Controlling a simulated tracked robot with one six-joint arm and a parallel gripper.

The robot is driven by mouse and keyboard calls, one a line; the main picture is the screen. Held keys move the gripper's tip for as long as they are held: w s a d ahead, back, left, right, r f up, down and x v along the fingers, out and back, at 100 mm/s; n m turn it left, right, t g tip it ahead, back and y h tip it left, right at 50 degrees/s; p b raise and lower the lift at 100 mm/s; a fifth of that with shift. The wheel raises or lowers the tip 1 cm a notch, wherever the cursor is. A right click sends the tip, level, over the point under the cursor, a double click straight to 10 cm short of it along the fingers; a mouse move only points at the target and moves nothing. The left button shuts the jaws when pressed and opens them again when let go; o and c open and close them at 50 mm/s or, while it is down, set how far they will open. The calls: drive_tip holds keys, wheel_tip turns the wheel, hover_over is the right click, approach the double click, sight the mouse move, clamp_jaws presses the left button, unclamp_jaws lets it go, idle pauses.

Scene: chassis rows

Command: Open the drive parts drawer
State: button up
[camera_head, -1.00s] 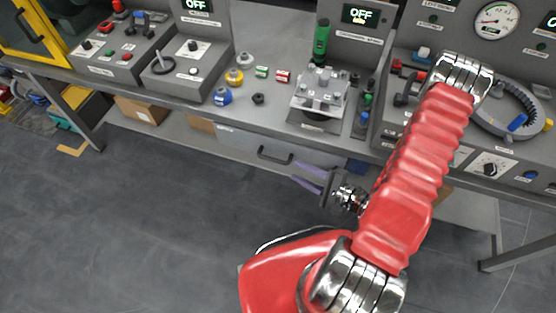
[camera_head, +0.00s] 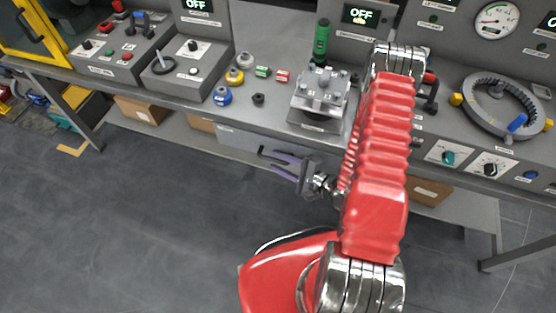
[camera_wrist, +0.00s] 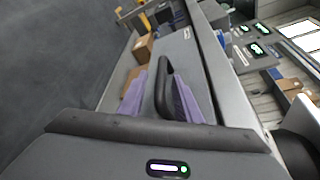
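The grey drawer front (camera_head: 232,140) hangs under the workbench and looks shut; its small label is too small to read. It also shows in the wrist view (camera_wrist: 180,52). Its black bar handle (camera_wrist: 165,88) stands between the two purple fingers of my gripper (camera_wrist: 158,92), seemingly nearer the right finger. The fingers are apart, with a gap visible beside the handle. In the head view my gripper (camera_head: 274,160) is in front of the drawer, and the handle (camera_head: 262,151) is mostly hidden behind the fingers.
Cardboard boxes (camera_head: 139,110) sit on the lower shelf. The floor (camera_head: 140,220) in front is clear.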

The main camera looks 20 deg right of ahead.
drive_tip(key=shift+w+a+f, duration=0.15)
drive_tip(key=shift+w+a, duration=0.25)
drive_tip(key=shift+w, duration=0.05)
clamp_jaws()
idle(0.5)
